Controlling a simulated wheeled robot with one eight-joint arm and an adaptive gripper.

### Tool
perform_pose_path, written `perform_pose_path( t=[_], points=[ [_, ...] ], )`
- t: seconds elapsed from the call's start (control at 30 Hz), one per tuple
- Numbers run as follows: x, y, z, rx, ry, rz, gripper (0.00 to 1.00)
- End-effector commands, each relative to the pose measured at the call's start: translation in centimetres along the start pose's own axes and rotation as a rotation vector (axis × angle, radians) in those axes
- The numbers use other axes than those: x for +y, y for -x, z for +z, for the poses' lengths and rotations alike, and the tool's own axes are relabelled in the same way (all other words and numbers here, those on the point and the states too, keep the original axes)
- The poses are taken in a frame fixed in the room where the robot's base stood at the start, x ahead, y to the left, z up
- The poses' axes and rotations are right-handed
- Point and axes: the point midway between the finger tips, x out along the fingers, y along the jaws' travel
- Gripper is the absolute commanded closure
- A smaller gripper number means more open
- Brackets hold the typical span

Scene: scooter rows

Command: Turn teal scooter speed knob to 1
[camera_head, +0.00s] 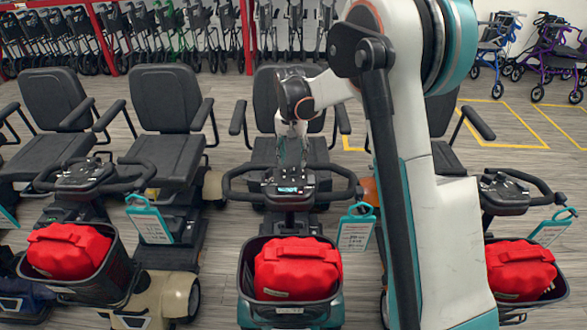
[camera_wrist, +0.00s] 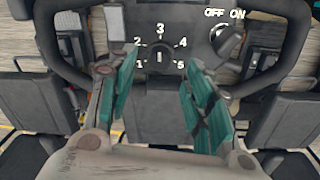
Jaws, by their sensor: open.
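The teal scooter (camera_head: 243,312) stands in the middle of the head view, with a black tiller console (camera_head: 290,188). In the wrist view, its dark speed knob (camera_wrist: 159,60) sits inside an arc of white numbers, 1 at lower left, 3 at top, 5 at lower right. A short white mark on the knob stands upright, in line with 3. My gripper (camera_wrist: 159,62) is open, its teal fingers on either side of the knob. Contact cannot be told. In the head view, my gripper (camera_head: 291,150) points down over the console.
An OFF/ON switch (camera_wrist: 226,40) sits right of the dial. Black handlebars (camera_head: 240,180) curve around the console. A front basket (camera_head: 250,270) holds a red bag (camera_head: 298,268). Other scooters stand close on both sides. A black seat (camera_head: 285,100) is behind the console.

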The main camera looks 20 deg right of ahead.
Motion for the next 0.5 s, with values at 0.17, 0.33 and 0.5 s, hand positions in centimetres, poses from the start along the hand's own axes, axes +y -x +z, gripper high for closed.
perform_pose_path(
  t=[0.17, 0.33, 0.5],
  points=[
    [0.0, -2.9, 0.0, 0.0, 0.0, 0.0, 0.53],
    [0.0, -4.1, 0.0, 0.0, 0.0, 0.0, 0.53],
    [0.0, -4.3, 0.0, 0.0, 0.0, 0.0, 0.53]
  ],
)
